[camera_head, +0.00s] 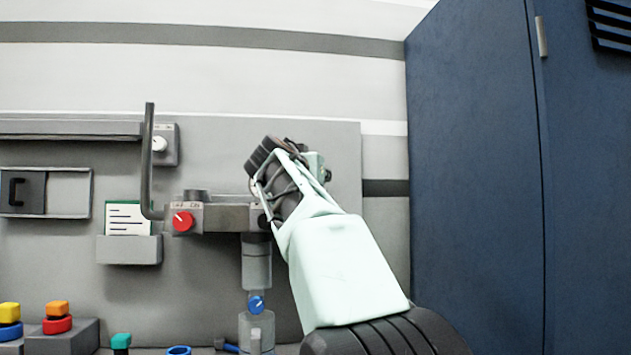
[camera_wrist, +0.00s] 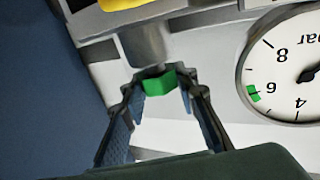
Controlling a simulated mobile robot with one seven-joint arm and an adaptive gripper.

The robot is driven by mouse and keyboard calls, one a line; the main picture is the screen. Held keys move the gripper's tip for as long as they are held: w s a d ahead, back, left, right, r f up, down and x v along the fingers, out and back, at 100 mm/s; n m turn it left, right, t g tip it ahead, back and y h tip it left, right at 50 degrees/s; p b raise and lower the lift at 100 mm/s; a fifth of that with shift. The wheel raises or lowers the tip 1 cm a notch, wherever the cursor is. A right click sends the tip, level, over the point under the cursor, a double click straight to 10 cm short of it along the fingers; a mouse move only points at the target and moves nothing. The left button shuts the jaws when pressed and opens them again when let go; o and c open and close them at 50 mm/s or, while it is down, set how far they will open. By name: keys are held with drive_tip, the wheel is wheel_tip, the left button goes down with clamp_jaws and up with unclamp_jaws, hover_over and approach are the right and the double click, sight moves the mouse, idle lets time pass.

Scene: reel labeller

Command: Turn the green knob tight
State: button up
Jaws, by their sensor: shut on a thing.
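The green knob (camera_wrist: 158,83) shows in the wrist view at the end of a grey cylindrical stem. My gripper (camera_wrist: 160,80) has one finger on each side of it and is shut on it. In the head view the knob cannot be made out. My arm reaches up from the lower right to the wall panel there, and its wrist hides the place where the gripper works.
A white dial gauge (camera_wrist: 290,70) with a green mark near 6 is right of my gripper. A yellow part (camera_wrist: 130,4) is at the top. The panel carries a red knob (camera_head: 183,220), a grey lever (camera_head: 147,160) and a blue knob (camera_head: 256,304). A blue cabinet (camera_head: 475,180) stands right.

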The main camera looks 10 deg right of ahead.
drive_tip(key=shift+m+g+h, duration=0.5)
drive_tip(key=shift+m+h, duration=0.3)
drive_tip(key=shift+h, duration=0.2)
drive_tip(key=o, duration=1.2)
drive_tip(key=shift+n+y, duration=0.4)
drive_tip(key=shift+d+n+t+y, duration=0.15)
drive_tip(key=shift+n+t+y, duration=0.45)
drive_tip(key=shift+y, duration=0.3)
drive_tip(key=n+y+p, duration=0.1)
drive_tip(key=y+p, duration=0.1)
drive_tip(key=shift+r+n+t+y+p, duration=0.25)
drive_tip(key=shift+n+t+y+p, duration=0.05)
drive_tip(key=shift+n+t, duration=0.1)
drive_tip(key=shift+y+p, duration=0.3)
drive_tip(key=shift+p, duration=0.15)
drive_tip(key=n+y+p, duration=0.1)
drive_tip(key=y+p, duration=0.1)
drive_tip(key=p, duration=0.3)
drive_tip(key=shift+n, duration=0.4)
